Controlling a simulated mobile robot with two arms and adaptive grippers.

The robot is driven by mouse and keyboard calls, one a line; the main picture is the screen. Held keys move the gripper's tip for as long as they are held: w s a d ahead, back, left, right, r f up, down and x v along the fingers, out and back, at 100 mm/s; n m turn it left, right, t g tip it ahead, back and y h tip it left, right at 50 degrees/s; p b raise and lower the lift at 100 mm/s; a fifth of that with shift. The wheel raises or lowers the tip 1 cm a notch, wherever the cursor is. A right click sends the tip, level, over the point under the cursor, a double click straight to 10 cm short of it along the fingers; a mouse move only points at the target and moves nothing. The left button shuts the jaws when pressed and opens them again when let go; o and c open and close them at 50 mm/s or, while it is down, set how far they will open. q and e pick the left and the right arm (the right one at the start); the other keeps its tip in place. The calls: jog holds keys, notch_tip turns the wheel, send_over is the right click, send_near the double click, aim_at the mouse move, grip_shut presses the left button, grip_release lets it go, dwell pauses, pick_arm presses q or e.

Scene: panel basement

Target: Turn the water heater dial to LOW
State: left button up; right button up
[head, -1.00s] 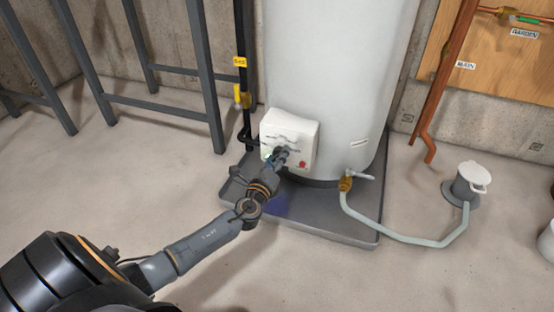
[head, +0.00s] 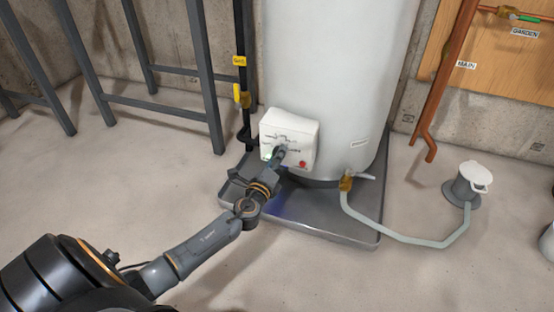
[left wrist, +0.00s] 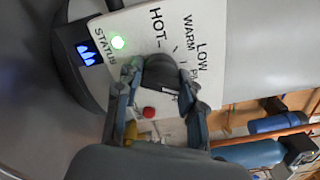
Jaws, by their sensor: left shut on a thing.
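The white control box (head: 300,128) is on the lower front of the water heater (head: 335,60). In the left wrist view its dark round dial (left wrist: 160,70) sits among the printed words HOT, WARM and LOW, with a further label partly hidden. My left gripper (head: 279,154) is at the box, its fingers on either side of the dial and shut on it; it also shows in the left wrist view (left wrist: 160,92). I cannot clearly tell which word the dial's pointer faces. My right gripper is out of view.
A green status light (left wrist: 118,42) is lit on the box, and a red button (left wrist: 149,112) sits near the dial. The heater stands in a grey drain pan (head: 330,228). A drain valve (head: 347,182) with a hose is to the right, and a yellow-handled gas pipe (head: 242,97) to the left.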

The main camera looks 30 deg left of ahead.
pick_arm(q)
jog(key=n+b, duration=0.1)
jog(key=n, duration=0.2)
jog(key=shift+n+b, duration=0.4)
jog(key=shift+n, duration=1.1)
jog(key=o, duration=1.1)
jog(key=shift+o, duration=0.2)
jog(key=v, duration=0.7)
jog(key=shift+s, duration=0.3)
